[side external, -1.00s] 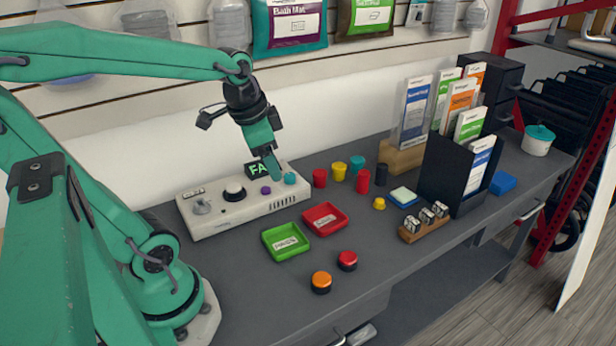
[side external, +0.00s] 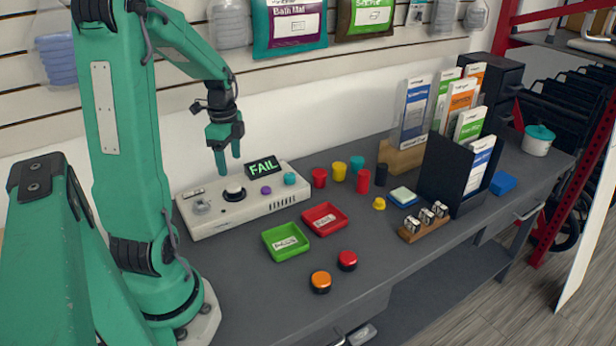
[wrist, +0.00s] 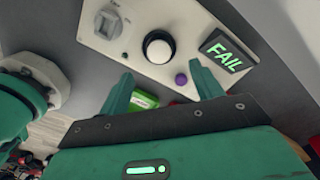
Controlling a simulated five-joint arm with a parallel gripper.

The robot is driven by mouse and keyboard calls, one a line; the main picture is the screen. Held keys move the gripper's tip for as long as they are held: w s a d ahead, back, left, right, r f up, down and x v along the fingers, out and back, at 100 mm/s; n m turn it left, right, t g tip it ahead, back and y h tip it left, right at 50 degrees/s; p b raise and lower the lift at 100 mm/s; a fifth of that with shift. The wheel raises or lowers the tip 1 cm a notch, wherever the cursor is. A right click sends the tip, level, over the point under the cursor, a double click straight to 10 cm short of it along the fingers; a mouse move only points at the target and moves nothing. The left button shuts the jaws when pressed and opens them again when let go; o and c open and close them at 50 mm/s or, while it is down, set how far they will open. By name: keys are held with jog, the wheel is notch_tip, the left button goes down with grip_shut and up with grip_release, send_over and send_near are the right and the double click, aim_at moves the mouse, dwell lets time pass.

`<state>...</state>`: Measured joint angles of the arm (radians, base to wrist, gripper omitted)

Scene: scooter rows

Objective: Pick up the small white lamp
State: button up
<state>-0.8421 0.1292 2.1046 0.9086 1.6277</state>
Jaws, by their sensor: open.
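The small white lamp (side external: 234,189) is a white dome in a black ring on the light grey control box (side external: 272,206). In the wrist view the lamp (wrist: 158,48) lies just beyond the fingertips, centred between them. My gripper (side external: 228,165) is open and empty above the lamp, fingers pointing down. In the wrist view the gripper (wrist: 160,75) shows two green fingers apart. The lamp is fully visible, with no finger touching it that I can see.
On the box are a FAIL display (side external: 262,167), a purple button (side external: 266,190), a teal button (side external: 290,178) and a switch (side external: 201,206). Green (side external: 285,242) and red (side external: 325,219) trays sit in front. Several coloured cylinders stand to the right.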

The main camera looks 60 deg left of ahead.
aim_at(234, 186)
jog(key=shift+f, duration=0.1)
jog(key=shift+d+f, duration=0.1)
jog(key=shift+f, duration=3.7)
jog(key=shift+c, duration=0.3)
jog(key=c, duration=1.1)
jog(key=shift+r, duration=0.1)
jog(key=shift+r, duration=0.7)
jog(key=r, duration=0.3)
jog(key=shift+w+d, duration=0.1)
jog(key=shift+d, duration=0.25)
jog(key=w+d+r, duration=0.3)
jog(key=d+r, duration=0.3)
jog(key=d, duration=0.4)
jog(key=shift+d+r, duration=0.25)
jog(key=shift+w, duration=0.1)
